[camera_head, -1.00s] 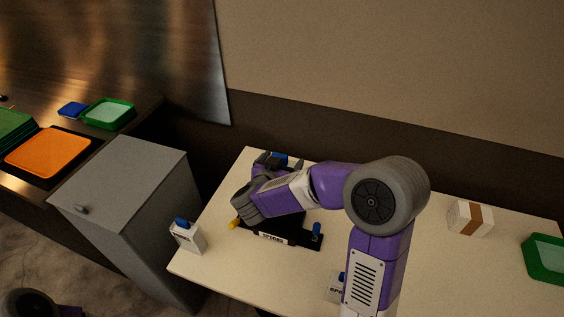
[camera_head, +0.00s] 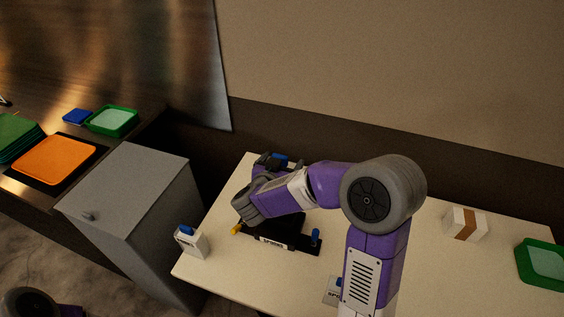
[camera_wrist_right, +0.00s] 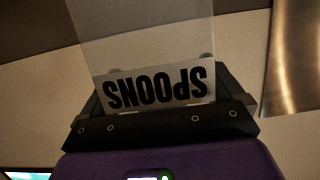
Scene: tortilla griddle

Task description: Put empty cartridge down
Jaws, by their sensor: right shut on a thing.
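My right gripper (camera_head: 266,162) is over the far left part of the table, behind the black dispenser. In the right wrist view its jaws (camera_wrist_right: 160,105) are shut on a clear, empty-looking cartridge (camera_wrist_right: 145,30) with a white SPOONS label (camera_wrist_right: 158,88), upside down in that view. In the head view the wrist hides most of the cartridge; a blue bit (camera_head: 281,159) shows beside the fingers. I cannot tell whether the cartridge touches the table. My left gripper is not in view; only a grey arm part shows at lower left.
The black dispenser (camera_head: 306,248) has a blue knob (camera_head: 315,236) and a yellow one (camera_head: 236,229). A white, blue-capped container (camera_head: 191,243) stands at the table's left edge. A white-brown box (camera_head: 465,223) and green tray (camera_head: 526,277) are at right. A grey cabinet (camera_head: 125,180) stands left.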

